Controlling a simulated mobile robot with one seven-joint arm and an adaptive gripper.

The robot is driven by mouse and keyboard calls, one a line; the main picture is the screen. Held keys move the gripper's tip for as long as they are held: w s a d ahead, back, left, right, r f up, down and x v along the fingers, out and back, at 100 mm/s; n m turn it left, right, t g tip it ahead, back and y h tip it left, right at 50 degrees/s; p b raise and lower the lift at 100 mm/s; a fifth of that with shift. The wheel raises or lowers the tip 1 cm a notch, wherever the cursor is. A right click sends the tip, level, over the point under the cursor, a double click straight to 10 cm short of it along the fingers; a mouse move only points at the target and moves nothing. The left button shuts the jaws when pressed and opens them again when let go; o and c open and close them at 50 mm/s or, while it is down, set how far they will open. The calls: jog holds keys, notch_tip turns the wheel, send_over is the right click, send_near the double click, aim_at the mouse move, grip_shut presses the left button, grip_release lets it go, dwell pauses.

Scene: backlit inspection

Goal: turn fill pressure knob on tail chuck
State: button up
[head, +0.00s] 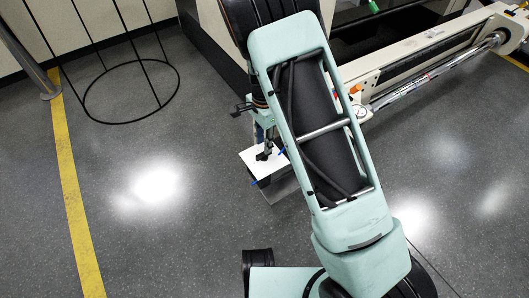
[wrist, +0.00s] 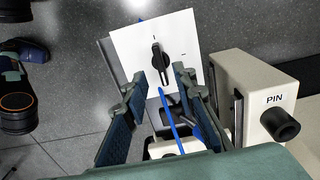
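A white panel with a black knob (wrist: 160,62) shows at the top middle of the wrist view. The knob is a narrow upright lever-like handle with small marks around it. The panel (wrist: 135,45) is slightly tilted in the picture. My gripper (wrist: 160,79) is open, with one dark finger on each side below the knob. Nothing is between the fingertips; I cannot tell how far they are from the knob in depth. In the head view, the panel (head: 251,157) is beside my arm, and my gripper is mostly hidden there. I see no label naming the knob.
A beige block with a black knob marked PIN (wrist: 281,123) stands right of my gripper. A blue cable (wrist: 172,122) runs below the panel. In the head view, a long beige machine with a chrome bar (head: 435,75) is at the upper right.

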aim_at(264, 154)
notch_tip(264, 154, down, 5)
jog(key=shift+b, duration=0.65)
grip_shut()
